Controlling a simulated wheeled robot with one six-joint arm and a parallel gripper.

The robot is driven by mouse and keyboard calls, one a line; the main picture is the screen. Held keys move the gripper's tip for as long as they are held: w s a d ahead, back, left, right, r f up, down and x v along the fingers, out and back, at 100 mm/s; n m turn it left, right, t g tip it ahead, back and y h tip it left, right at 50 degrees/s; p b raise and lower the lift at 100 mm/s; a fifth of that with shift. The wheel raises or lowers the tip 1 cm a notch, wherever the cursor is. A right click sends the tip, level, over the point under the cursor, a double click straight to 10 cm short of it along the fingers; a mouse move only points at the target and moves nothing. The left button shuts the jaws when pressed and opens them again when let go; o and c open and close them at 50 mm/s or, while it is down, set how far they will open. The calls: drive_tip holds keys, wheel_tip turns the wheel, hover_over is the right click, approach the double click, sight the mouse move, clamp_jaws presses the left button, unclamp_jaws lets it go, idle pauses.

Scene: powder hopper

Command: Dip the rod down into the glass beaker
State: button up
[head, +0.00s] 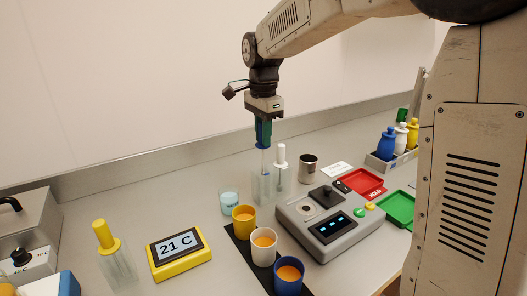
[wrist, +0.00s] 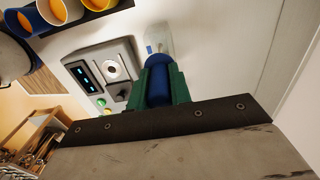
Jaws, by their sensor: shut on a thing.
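My gripper (head: 263,134) has green fingers shut on the blue handle of a rod (head: 264,160). The rod hangs upright, its pale shaft pointing down. Its lower part overlaps a clear holder (head: 262,190); I cannot tell how much of it is inside. In the wrist view my gripper (wrist: 160,84) closes on the blue handle (wrist: 158,78), which hides the shaft. The small glass beaker (head: 229,203), with pale blue liquid, stands on the bench just left of the clear holder and lower than the gripper.
A white-handled rod (head: 281,160) stands right beside the held rod. Yellow (head: 243,222), white (head: 263,250) and blue (head: 288,280) cups stand on a dark strip in front. A grey device (head: 330,222), a metal cup (head: 308,168) and a yellow display (head: 180,254) are nearby.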

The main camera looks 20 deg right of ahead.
wheel_tip(320, 180, up, 22)
idle(0.7)
drive_tip(key=shift+f, duration=0.15)
